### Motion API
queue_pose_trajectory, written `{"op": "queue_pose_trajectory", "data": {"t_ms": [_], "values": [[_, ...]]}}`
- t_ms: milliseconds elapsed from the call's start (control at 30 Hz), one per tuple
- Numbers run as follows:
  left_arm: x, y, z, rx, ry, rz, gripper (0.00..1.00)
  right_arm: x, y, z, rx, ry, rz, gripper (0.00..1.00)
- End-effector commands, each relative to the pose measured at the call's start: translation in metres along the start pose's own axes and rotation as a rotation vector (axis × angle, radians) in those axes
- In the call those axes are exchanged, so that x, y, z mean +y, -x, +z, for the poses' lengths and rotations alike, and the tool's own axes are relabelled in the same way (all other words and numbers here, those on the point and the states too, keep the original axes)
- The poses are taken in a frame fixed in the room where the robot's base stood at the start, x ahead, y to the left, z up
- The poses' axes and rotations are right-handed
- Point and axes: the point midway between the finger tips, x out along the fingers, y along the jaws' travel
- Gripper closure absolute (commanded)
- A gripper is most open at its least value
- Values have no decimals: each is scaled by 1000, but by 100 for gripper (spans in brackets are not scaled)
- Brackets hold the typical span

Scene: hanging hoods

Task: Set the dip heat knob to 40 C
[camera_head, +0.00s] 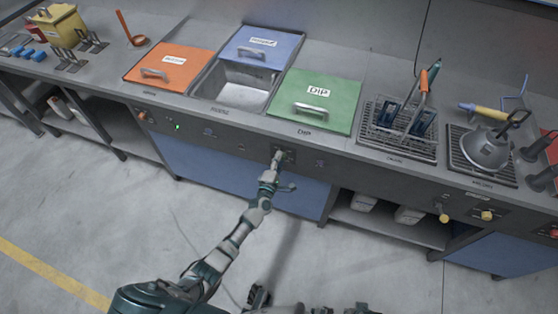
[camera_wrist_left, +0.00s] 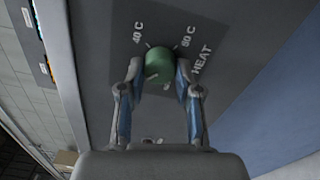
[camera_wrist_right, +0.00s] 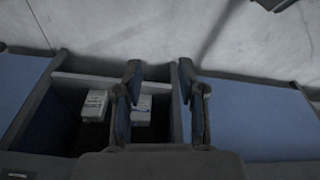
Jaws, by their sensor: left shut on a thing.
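I cannot tell clearly which way the knob points. My left gripper (camera_wrist_left: 159,78) is shut on it, one finger on each side. In the head view the left gripper (camera_head: 277,158) is at the panel below the "DIP" label, and hides most of the knob. My right gripper (camera_wrist_right: 160,88) is open and empty, its fingers apart in front of a low shelf bay.
A green lid (camera_head: 314,100) marked "DIP" lies on the counter above the knob, with an open basin (camera_head: 239,85) to its left. The floor in front is free.

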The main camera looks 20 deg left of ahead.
Motion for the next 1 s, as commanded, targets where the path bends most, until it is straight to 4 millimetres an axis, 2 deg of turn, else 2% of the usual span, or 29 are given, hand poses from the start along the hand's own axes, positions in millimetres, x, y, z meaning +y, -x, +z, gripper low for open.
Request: {"op": "queue_pose_trajectory", "data": {"t_ms": [1000], "values": [[-5, 2, 3, -10, -963, -14, 100, -3, -67, 23, -22, 7, -3, 60]]}}
